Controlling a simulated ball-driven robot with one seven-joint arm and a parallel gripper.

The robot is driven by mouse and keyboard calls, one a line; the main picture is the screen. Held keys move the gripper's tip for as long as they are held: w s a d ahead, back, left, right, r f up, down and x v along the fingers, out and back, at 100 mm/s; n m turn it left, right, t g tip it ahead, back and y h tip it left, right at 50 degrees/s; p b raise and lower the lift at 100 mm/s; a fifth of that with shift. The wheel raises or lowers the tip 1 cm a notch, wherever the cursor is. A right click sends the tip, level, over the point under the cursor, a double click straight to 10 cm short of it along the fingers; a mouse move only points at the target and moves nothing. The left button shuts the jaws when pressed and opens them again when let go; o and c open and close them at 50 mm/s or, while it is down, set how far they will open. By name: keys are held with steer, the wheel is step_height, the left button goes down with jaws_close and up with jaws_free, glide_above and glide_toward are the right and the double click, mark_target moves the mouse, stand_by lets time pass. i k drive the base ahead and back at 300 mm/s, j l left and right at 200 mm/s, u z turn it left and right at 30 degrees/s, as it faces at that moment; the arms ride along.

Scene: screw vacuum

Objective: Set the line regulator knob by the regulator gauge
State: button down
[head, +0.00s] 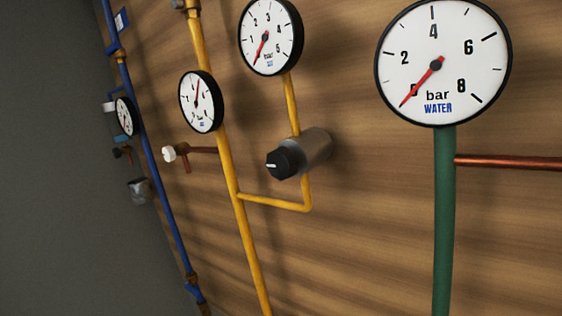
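A black regulator knob (282,163) with a white pointer mark sits on the front of a grey cylindrical regulator body (316,148) on a yellow pipe, in the middle of the head view. Straight above it on the same yellow branch is a round white gauge (270,36) with a black rim, its red needle pointing to the lower left near the low end of the scale. Another gauge (201,101) on the main yellow pipe has its needle pointing upward. My gripper does not show in the view.
A large water gauge (443,62) stands on a green pipe (445,220) at right, with a copper pipe (508,162) running off it. A white-knobbed valve (169,153) sticks out left of the yellow main. A blue pipe (160,190) with a small gauge (125,116) runs farther left. The wooden wall is bare below.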

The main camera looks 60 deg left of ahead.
mark_target(282, 163)
steer(key=i+j+u, duration=0.1)
steer(key=u, duration=0.95)
steer(key=i+l, duration=0.05)
